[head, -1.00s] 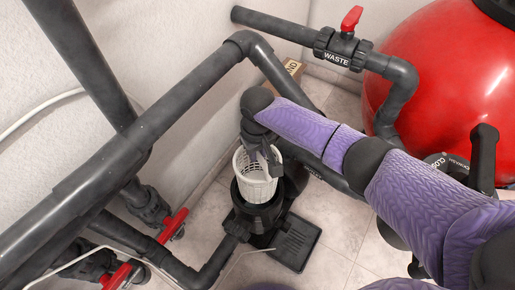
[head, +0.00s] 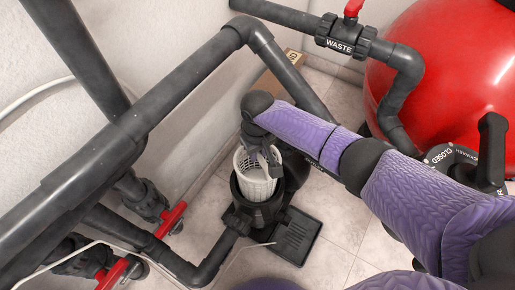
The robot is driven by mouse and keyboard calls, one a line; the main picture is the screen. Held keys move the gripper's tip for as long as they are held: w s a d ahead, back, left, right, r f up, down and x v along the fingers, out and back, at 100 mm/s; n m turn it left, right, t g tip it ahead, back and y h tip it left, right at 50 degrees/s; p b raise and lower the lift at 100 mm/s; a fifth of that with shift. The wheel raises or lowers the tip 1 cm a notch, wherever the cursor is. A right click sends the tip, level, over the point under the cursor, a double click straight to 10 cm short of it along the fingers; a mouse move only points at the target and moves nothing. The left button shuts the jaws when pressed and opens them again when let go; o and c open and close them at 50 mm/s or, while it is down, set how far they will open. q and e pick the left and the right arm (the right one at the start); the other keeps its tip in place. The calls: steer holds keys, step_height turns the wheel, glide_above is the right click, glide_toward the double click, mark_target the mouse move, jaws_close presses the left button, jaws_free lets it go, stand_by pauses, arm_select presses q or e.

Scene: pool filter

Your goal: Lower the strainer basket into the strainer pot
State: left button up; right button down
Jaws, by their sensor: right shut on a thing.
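The white strainer basket (head: 252,184) is upright, with its lower part inside the mouth of the black strainer pot (head: 257,212) and its rim and upper wall standing above the pot's opening. My right gripper (head: 268,165) comes down from above and is shut on the basket at its upper right side. The gripper and wrist hide part of the basket's rim. The pot's inside is hidden by the basket. My left gripper is not in view.
Thick grey pipes (head: 165,95) cross left of the pot, with red-handled valves (head: 171,219) low at the left. A waste valve (head: 346,37) and a large red tank (head: 455,70) stand at the right. A black base plate (head: 297,237) lies beside the pot.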

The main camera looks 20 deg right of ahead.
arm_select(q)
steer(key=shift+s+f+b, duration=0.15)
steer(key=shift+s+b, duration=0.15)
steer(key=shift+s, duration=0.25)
arm_select(e)
steer(key=shift+f, duration=0.7)
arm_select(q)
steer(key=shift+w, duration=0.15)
arm_select(e)
steer(key=shift+r, duration=0.1)
arm_select(q)
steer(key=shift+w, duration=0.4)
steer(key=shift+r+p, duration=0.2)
steer(key=shift+p, duration=0.2)
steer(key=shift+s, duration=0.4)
